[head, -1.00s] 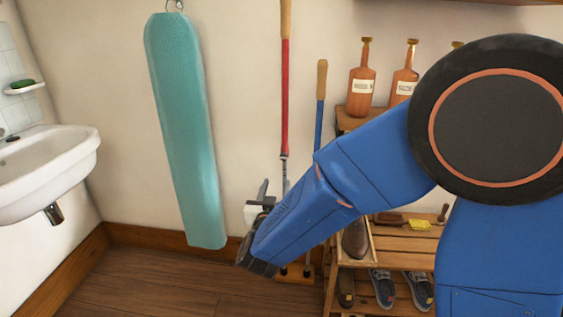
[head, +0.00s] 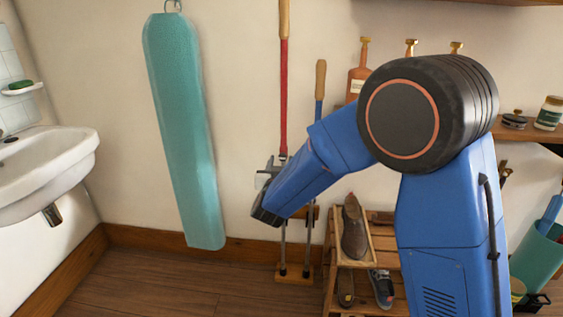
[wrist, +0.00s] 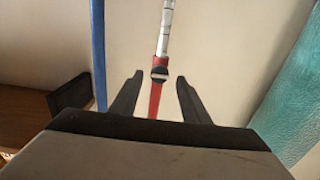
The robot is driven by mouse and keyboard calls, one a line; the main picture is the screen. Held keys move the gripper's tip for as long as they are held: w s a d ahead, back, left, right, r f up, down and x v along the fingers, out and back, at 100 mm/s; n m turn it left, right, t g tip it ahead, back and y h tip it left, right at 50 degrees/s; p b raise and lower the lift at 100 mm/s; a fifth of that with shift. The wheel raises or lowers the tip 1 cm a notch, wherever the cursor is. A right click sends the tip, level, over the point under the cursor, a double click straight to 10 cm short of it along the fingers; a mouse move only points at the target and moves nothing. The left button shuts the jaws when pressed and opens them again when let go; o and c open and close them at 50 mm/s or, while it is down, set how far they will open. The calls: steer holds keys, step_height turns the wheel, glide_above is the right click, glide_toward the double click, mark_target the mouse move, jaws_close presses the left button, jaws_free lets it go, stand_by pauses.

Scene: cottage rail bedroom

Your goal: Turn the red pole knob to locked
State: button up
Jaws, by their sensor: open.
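The red pole (head: 284,100) stands upright against the wall, with a wooden top, a red upper part and a grey lower part. My gripper (wrist: 160,76) is open, one finger on each side of the knob in the picture. I cannot tell how far the fingertips are from it in depth, and no contact shows. In the head view my gripper (head: 268,172) is at the pole's colour joint and hides the knob.
A blue pole (head: 319,108) stands to the right of the red one. A teal ironing board (head: 185,130) hangs to the left. A sink (head: 45,170) is at far left. A wooden shoe rack (head: 385,243) stands at right. Bottles (head: 358,88) stand behind my arm.

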steer(key=shift+w, duration=0.7)
steer(key=shift+c, duration=0.7)
steer(key=c, duration=0.9)
